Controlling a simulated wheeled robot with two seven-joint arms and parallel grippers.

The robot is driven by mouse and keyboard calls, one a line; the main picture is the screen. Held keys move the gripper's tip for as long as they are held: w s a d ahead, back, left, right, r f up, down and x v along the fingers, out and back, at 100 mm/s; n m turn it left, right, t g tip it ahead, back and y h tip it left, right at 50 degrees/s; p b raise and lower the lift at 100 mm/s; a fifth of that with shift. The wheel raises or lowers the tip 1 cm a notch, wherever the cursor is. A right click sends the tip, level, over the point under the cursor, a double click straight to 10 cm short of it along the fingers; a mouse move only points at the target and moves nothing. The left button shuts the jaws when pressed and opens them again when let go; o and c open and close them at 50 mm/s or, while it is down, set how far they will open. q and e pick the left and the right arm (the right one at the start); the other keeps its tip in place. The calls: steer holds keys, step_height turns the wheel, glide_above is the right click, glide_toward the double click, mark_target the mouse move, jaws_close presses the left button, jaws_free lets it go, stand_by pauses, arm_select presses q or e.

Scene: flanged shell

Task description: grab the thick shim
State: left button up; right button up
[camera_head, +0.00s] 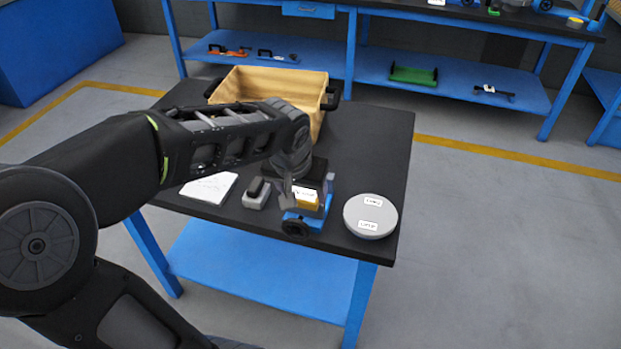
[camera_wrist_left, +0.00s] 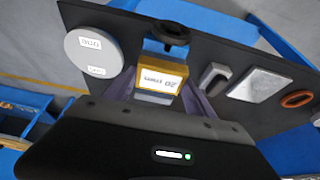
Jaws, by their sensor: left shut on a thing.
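The thick shim appears to be a yellow block (camera_head: 307,202) with a white label, at the front of the black table. My right gripper is in neither view.
A grey round labelled disc (camera_head: 370,216) lies right of the fixture. A grey part with a black top (camera_head: 257,192) and a white plate (camera_head: 209,188) lie to the left. A tan bin (camera_head: 262,79) stands behind. The table's front edge (camera_head: 270,237) is close to the fixture.

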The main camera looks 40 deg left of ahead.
arm_select(q)
steer(key=s+d+b, duration=0.1)
steer(key=s+d, duration=0.3)
steer(key=s, duration=0.8)
steer(key=shift+s+d, duration=0.15)
steer(key=shift+s, duration=0.05)
